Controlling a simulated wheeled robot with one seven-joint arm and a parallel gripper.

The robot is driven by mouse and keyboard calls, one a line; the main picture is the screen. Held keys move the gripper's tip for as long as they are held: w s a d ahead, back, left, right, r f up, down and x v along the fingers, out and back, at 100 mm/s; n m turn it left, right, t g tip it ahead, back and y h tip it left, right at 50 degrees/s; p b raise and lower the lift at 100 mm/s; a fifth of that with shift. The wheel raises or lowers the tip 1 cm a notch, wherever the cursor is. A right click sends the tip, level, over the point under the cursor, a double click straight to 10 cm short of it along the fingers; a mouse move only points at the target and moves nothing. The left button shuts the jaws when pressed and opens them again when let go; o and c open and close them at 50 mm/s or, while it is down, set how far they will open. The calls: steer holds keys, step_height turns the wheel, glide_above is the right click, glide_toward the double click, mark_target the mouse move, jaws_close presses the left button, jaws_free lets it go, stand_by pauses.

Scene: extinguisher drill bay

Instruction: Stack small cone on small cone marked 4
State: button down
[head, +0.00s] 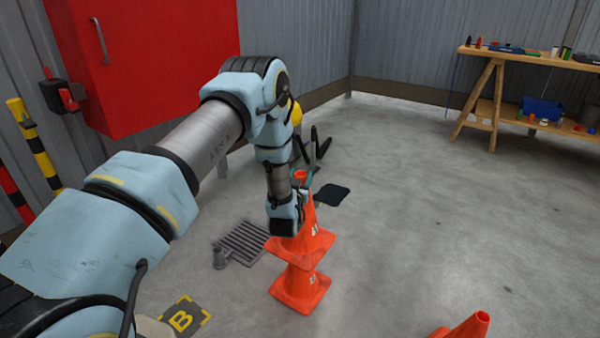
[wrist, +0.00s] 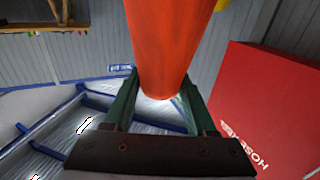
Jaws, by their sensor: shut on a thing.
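My gripper (head: 300,184) is shut on an orange small cone (head: 312,238) near its narrow top. In the wrist view the gripper's green fingers (wrist: 160,92) stand on both sides of the orange cone (wrist: 170,35). The held cone is roughly upright. A second orange small cone (head: 302,292) stands on the floor directly below it. The held cone's base hides the upper part of the lower cone; I cannot tell whether it rests on it. Both cones carry a small white mark, too small to read.
Another orange cone (head: 466,328) is cut off at the bottom edge. A wooden bench (head: 488,100) stands at back right. The floor on the right is mostly clear.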

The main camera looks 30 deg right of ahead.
step_height(320, 180, down, 10)
steer(key=b, duration=0.6)
steer(key=shift+f, duration=0.25)
steer(key=shift+f+b, duration=0.15)
steer(key=shift+b, duration=0.25)
stand_by(0.8)
steer(key=shift+f+b, duration=5.05)
steer(key=shift+f, duration=1.65)
steer(key=shift+c, duration=2.3)
jaws_free()
steer(key=o, duration=0.3)
